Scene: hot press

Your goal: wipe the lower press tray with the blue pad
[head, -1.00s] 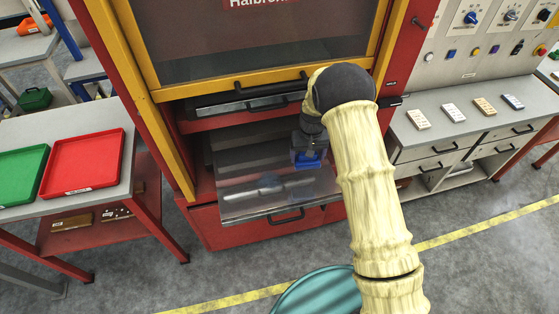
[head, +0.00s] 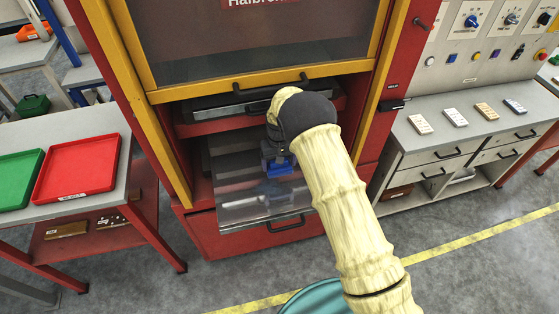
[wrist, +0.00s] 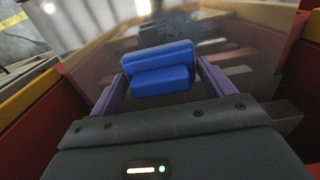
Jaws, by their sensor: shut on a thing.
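My gripper (head: 279,165) is shut on the blue pad (head: 281,169). In the wrist view the blue pad (wrist: 160,70) sits between the two purple fingers of my gripper (wrist: 160,85). The lower press tray (head: 240,211) is a shiny metal plate pulled out of the red press, with a black handle at its front. The pad is over the middle to right part of the tray. Whether it touches the tray cannot be told. My arm and wrist hide the tray's right part.
An upper tray (head: 215,109) with a black handle is above the lower one. The yellow-framed press door (head: 260,87) is raised over both. A table with a green tray (head: 15,175) and a red tray (head: 77,168) stands left. A grey cabinet (head: 450,135) stands right.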

